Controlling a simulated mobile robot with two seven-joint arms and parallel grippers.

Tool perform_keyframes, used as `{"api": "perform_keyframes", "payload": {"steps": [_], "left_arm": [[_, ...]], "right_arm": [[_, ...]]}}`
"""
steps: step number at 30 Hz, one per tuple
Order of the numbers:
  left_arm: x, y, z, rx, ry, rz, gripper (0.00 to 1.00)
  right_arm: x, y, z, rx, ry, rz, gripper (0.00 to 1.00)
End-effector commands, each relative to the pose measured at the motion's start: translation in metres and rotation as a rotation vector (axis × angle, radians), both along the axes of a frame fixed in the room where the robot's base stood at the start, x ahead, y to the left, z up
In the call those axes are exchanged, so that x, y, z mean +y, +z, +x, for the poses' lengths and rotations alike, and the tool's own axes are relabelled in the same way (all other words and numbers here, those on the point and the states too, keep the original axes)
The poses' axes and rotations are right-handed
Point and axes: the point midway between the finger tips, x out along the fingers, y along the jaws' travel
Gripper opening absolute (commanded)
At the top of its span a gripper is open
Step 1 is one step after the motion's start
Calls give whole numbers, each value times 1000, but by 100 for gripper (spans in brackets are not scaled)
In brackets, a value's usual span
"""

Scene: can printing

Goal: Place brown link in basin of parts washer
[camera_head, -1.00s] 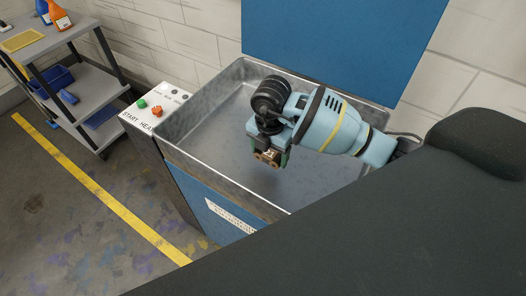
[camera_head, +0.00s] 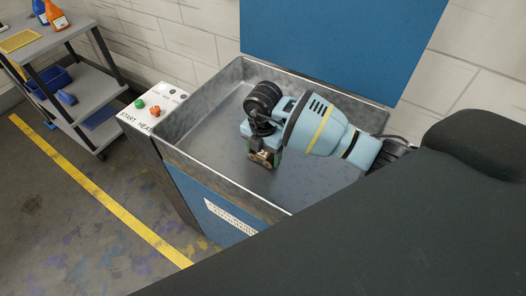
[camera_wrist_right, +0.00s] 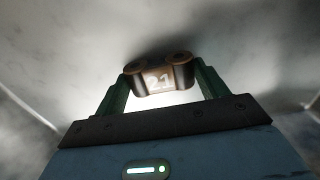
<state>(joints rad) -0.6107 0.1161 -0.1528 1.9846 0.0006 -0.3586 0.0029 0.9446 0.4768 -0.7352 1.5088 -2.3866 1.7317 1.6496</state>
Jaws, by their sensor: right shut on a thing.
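The brown link (camera_head: 264,158) is held at the tips of my right gripper (camera_head: 262,154), over the basin in the head view. In the right wrist view the link (camera_wrist_right: 159,77) shows the number 21 and sits between the two green fingers of the right gripper (camera_wrist_right: 159,84), with a shadow on the metal close behind it. The parts washer's basin (camera_head: 205,110) is an open grey metal tub. I cannot tell whether the link touches the basin floor. My left gripper is not in view.
A control panel (camera_head: 158,108) with green and red buttons is at the basin's left. The blue lid (camera_head: 340,45) stands up behind. A grey shelf cart (camera_head: 75,75) with bottles stands at far left. The basin floor around the gripper is clear.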

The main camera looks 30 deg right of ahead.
Motion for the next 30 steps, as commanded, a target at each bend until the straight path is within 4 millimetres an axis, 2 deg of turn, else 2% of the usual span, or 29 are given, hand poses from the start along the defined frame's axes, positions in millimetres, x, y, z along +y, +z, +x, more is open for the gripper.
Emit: {"api": "perform_keyframes", "payload": {"steps": [6,7,12,23,26,30], "left_arm": [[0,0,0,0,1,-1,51],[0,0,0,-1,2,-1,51],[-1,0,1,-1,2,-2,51],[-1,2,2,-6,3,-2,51],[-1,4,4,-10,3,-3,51],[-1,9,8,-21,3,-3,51]], "right_arm": [[0,-4,0,0,0,0,49],[0,-4,0,0,0,0,75],[0,-3,0,0,0,0,94],[0,3,0,-1,0,1,94],[0,16,1,-3,0,2,94],[0,44,1,-6,0,1,94]]}}
